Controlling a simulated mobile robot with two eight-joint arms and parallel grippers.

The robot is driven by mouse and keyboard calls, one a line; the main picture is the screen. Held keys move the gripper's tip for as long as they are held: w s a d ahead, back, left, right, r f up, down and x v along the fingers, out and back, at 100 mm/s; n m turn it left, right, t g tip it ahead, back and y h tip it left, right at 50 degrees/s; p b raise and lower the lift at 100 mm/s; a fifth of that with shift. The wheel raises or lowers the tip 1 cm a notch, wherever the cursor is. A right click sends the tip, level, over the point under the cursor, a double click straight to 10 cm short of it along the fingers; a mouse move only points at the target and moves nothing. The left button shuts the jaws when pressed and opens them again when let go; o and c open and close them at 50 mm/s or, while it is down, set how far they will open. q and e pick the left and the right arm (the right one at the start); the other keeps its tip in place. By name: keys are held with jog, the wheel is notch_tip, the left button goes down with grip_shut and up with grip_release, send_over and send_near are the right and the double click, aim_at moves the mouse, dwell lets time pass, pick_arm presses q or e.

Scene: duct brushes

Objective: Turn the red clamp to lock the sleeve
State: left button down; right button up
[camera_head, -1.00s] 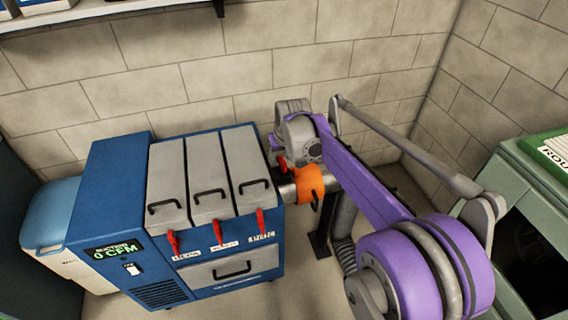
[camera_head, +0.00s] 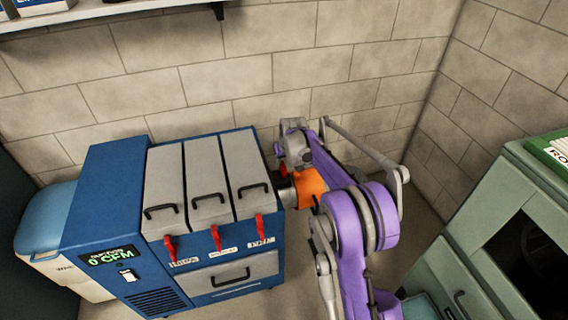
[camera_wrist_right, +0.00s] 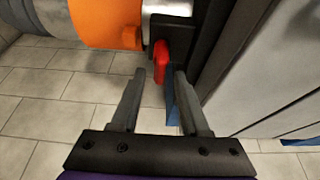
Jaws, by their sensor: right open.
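The red clamp (camera_wrist_right: 160,60) is a small upright lever on a dark bracket beside the metal pipe end in the right wrist view. My right gripper (camera_wrist_right: 157,82) is open just in front of it, with the clamp between the fingertips in the picture; I see no contact. The orange sleeve (camera_wrist_right: 104,22) is at the top left there, on a grey hose, against the metal port. In the head view the sleeve (camera_head: 310,184) sits at the right side of the blue machine, partly hidden by my right arm. My left gripper is not in view.
The blue duct machine (camera_head: 102,205) has three grey lids, red levers (camera_head: 216,238) on its front and a display reading 0 CFM. A green cabinet (camera_head: 480,215) stands at the right. A block wall is behind. Pale floor tiles (camera_wrist_right: 62,85) show below the sleeve.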

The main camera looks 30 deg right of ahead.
jog(key=shift+w+f, duration=0.2)
jog(key=shift+f, duration=0.25)
jog(key=shift+c, duration=0.2)
grip_shut()
dwell(1.0)
